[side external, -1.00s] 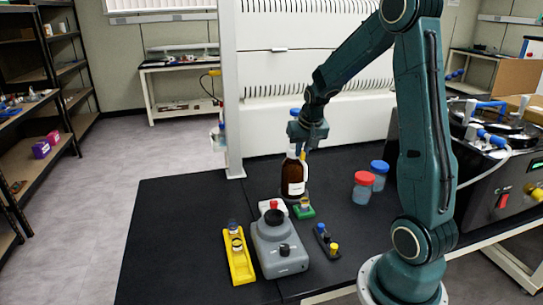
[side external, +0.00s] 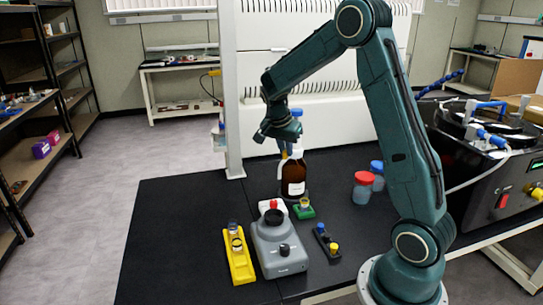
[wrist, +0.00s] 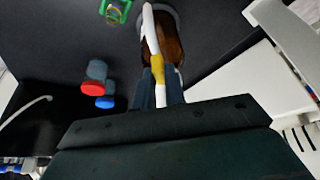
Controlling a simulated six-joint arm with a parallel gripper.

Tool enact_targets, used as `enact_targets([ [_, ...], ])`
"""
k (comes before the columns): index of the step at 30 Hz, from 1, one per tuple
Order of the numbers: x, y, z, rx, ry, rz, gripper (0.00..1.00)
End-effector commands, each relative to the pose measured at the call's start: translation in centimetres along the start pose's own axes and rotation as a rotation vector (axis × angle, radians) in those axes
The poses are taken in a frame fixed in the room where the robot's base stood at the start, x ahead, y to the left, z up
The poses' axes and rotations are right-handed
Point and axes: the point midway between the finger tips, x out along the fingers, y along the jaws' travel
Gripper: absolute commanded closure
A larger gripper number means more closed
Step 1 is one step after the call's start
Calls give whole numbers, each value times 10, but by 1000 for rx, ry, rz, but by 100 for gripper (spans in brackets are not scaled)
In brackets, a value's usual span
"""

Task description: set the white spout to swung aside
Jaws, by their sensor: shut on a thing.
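A brown bottle (side external: 293,178) with a white label stands on the black bench, with a blue-topped white dispenser head above it. In the wrist view the brown bottle (wrist: 168,38) lies partly behind the white spout (wrist: 150,28). The spout is a bent white tube with a yellow section and runs down between my fingers. My gripper (wrist: 160,78) is shut on the spout around the yellow section. In the side view my gripper (side external: 283,149) is at the left of the bottle's top; most of the spout is hidden there.
A grey mixer (side external: 280,250), a yellow rack (side external: 238,257), a green holder (side external: 304,209) and a dark rack (side external: 327,243) stand in front. Red-lidded (side external: 362,190) and blue-lidded (side external: 377,172) jars stand to the right. A white upright post (side external: 232,110) is behind left. The bench's left part is clear.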

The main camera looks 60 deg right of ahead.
Motion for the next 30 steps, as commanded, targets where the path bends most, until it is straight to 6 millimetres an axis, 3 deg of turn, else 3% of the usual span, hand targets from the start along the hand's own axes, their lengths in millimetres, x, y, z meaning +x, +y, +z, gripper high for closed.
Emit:
enact_targets([
  [15, 3, -32, -7, 424, 1, 173, 100],
  [30, 5, -40, -13, 575, 1, 236, 100],
])
